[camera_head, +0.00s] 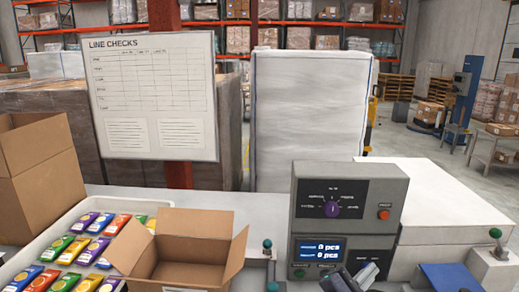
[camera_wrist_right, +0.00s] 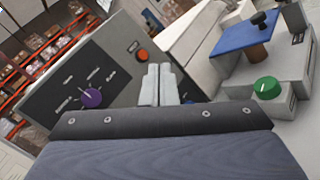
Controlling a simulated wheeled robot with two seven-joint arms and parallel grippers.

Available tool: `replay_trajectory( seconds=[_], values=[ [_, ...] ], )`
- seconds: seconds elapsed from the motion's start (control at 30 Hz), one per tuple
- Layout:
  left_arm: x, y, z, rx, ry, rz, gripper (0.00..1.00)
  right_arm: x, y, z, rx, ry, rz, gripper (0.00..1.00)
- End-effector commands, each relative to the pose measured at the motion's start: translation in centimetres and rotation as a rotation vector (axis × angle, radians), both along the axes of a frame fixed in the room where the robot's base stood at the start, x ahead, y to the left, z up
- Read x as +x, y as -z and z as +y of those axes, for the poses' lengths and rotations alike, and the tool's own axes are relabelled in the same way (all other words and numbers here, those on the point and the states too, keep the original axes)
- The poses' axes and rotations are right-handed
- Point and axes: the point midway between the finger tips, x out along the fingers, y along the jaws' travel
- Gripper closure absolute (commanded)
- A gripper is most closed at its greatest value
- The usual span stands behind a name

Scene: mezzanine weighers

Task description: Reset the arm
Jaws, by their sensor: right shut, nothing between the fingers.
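My right gripper (camera_head: 365,274) is at the bottom of the head view, just in front of the grey control box (camera_head: 348,185). In the right wrist view its fingers (camera_wrist_right: 158,85) are together and empty, with the box's panel behind them. The box carries a purple knob (camera_head: 332,206), a red-orange button (camera_head: 384,214) and a display (camera_head: 319,250) reading 0 pcs. The knob also shows in the right wrist view (camera_wrist_right: 92,98), left of the fingers, and the button (camera_wrist_right: 142,56) shows above them. No contact with the box can be made out. My left gripper is not in view.
An open cardboard box (camera_head: 187,262) stands front left beside a white tray (camera_head: 72,218) of colourful packets. A taller carton (camera_head: 45,180) is at far left. Right of the control box are a white housing (camera_head: 440,195), a blue plate (camera_head: 450,277) and a green button (camera_head: 495,233).

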Motion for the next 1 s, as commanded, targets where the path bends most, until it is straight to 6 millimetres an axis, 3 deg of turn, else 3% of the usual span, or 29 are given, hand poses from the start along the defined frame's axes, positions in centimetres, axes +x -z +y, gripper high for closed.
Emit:
replay_trajectory(
  seconds=[0.37, 0.6, 0.7, 0.8, 1.0],
  values=[
    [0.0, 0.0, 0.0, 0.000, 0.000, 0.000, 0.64, -4.5, 5.2, -5.9, 0.351, 0.245, 0.086, 1.00],
    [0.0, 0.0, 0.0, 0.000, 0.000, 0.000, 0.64, -10.8, 10.2, -8.5, 0.776, 0.508, 0.138, 1.00],
    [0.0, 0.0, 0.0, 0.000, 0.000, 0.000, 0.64, -14.5, 12.1, -8.2, 1.046, 0.651, 0.137, 1.00],
    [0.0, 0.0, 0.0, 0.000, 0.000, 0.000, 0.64, -17.9, 13.0, -6.4, 1.355, 0.785, 0.103, 1.00],
    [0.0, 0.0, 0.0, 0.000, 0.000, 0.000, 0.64, -21.6, 10.9, -1.6, 1.924, 0.929, -0.079, 1.00]
  ],
)
